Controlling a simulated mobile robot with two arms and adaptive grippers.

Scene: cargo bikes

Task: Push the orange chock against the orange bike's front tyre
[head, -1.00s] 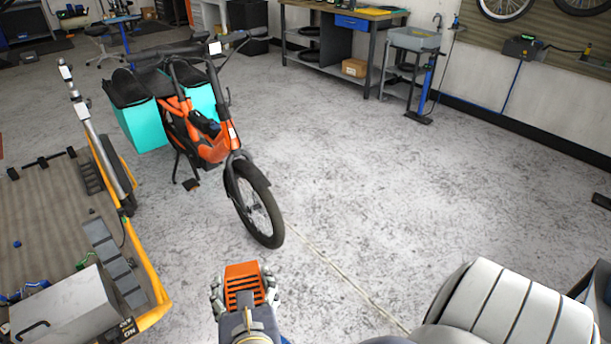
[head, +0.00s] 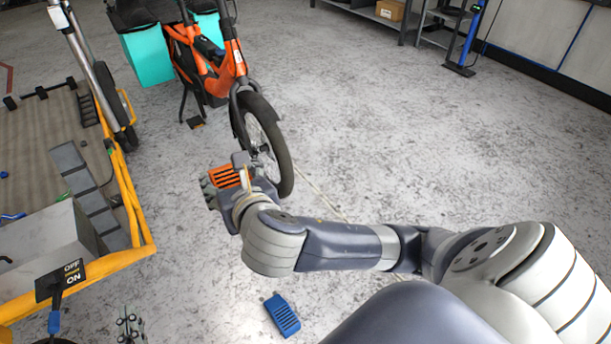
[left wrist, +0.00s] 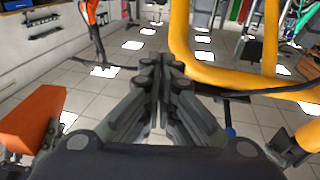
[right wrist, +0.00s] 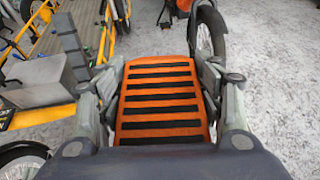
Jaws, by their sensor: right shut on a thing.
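The orange chock (head: 226,176), with dark ribs across its face, is held between the fingers of my right gripper (head: 222,179), shut on it. The right wrist view shows the chock (right wrist: 160,100) with a finger on each side. The orange bike (head: 205,62) stands with its front tyre (head: 284,165) just right of and beyond the chock. In the head view the gripper and wrist overlap the tyre's near side; I cannot tell whether the chock touches it. My left gripper (left wrist: 161,68) shows in the left wrist view with its fingers together, nothing visible between them.
A blue chock (head: 283,315) lies on the floor below my right arm. A yellow-framed cargo bike (head: 135,210) with a grey box (head: 45,240) stands at left, close to my right gripper. The speckled floor right of the orange bike is clear.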

